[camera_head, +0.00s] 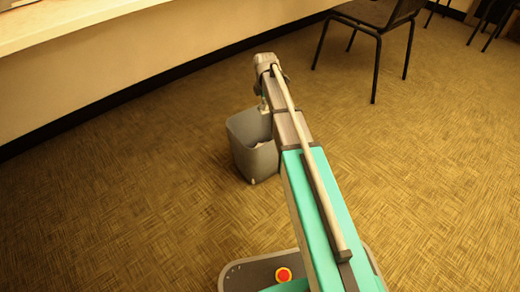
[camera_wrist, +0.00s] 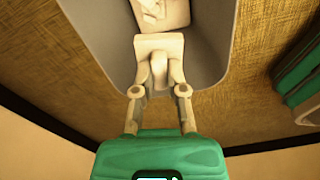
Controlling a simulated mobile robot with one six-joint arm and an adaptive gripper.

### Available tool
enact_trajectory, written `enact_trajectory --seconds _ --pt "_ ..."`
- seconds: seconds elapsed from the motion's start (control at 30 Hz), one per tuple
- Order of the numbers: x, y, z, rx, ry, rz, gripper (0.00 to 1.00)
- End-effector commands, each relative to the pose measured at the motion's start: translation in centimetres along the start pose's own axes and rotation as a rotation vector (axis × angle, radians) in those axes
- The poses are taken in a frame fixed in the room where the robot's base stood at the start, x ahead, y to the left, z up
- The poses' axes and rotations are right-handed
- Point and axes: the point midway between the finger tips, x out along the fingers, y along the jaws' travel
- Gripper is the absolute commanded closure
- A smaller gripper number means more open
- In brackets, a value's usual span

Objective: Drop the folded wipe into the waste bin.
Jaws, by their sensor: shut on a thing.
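My gripper (camera_wrist: 158,82) is shut on the folded wipe (camera_wrist: 158,48), a pale cream piece held between the two fingertips. In the wrist view the wipe is over the opening of the grey waste bin (camera_wrist: 213,50). In the head view the bin (camera_head: 252,160) stands upright on the floor, left of my arm. My gripper (camera_head: 263,106) shows there only as a small part at the bin's far rim. The exact height of the wipe above the bin floor cannot be told.
Another pale crumpled or folded piece (camera_wrist: 160,12) lies inside the bin. A dark chair (camera_head: 375,35) stands at the back right. A pale wall with a counter (camera_head: 60,25) runs along the left. The patterned floor (camera_head: 130,190) around the bin is clear.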

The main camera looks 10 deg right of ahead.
Motion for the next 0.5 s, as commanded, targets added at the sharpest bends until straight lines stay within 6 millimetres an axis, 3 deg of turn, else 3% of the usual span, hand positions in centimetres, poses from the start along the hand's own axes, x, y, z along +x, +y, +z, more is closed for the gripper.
enact_trajectory --seconds 0.2,0.5 --pt "1.6 0.0 0.0 0.000 0.000 0.000 1.00" --pt "2.0 0.0 0.0 0.000 0.000 0.000 1.00"
